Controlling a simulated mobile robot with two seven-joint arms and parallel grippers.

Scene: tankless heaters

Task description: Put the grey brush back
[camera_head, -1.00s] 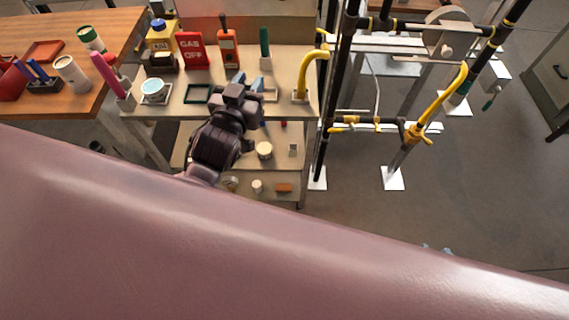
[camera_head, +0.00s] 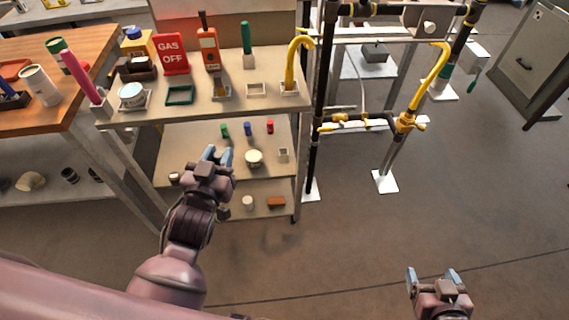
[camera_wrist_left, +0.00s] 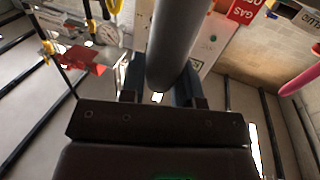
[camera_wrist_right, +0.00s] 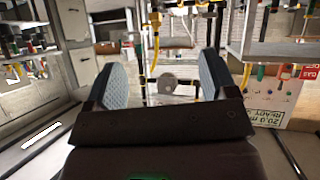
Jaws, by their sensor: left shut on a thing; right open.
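My left gripper (camera_head: 217,157) is in front of the grey shelf unit, below its top in the picture. In the left wrist view a thick grey cylinder (camera_wrist_left: 176,42), which looks like the grey brush's handle, sits between the fingers, and the gripper is shut on it. The brush's far end is not clear, and in the head view I cannot make the brush out. My right gripper (camera_head: 434,278) is open and empty over the floor at the lower right. Both its fingers stand apart in the right wrist view (camera_wrist_right: 165,85).
Floor at right is open.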

